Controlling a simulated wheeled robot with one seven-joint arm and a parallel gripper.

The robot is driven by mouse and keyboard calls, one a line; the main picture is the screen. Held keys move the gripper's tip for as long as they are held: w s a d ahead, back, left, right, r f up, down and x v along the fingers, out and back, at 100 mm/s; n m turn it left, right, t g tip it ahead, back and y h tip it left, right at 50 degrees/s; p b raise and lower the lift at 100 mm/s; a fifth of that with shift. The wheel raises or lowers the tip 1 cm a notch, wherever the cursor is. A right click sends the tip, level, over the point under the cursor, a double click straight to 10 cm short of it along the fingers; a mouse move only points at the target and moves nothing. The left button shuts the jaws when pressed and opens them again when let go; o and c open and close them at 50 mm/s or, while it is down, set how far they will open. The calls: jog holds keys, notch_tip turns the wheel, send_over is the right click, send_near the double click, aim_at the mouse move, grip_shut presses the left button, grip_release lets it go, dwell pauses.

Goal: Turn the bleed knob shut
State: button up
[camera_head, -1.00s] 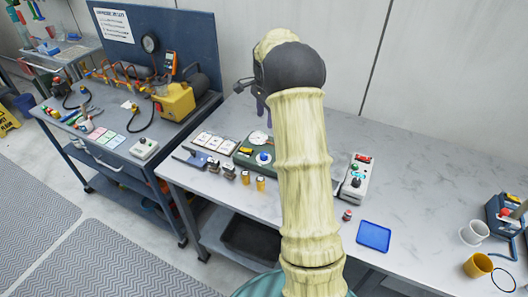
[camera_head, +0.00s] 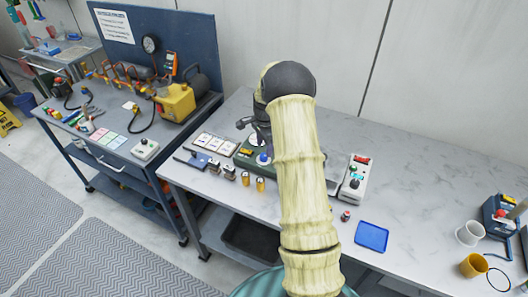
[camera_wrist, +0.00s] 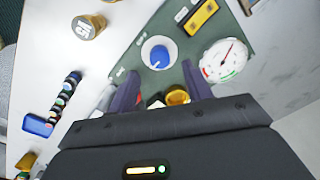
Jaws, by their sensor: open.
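The bleed knob looks to be the blue knob (camera_wrist: 158,54) with a white pointer mark, set in a pale round base on a green panel (camera_wrist: 178,22). In the head view the blue knob (camera_head: 263,159) shows just left of my arm. My gripper (camera_wrist: 160,80) is open in the wrist view, its two dark purple fingers apart, with the knob beyond the fingertips and not between them. In the head view the fingers are mostly hidden by my arm. A dial gauge (camera_wrist: 224,60) with a red needle sits right of the knob.
A brass part (camera_wrist: 177,96) shows between the fingers. A brass cylinder (camera_wrist: 89,26) stands left of the panel. A grey control box (camera_head: 355,179) stands right of my arm, near a blue tray (camera_head: 372,236). The worktop's right middle is clear.

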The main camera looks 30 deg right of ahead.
aim_at(264, 155)
jog(key=shift+w+f+p, duration=0.1)
jog(key=shift+f+p, duration=0.25)
jog(key=shift+f, duration=1.95)
jog(key=c, duration=1)
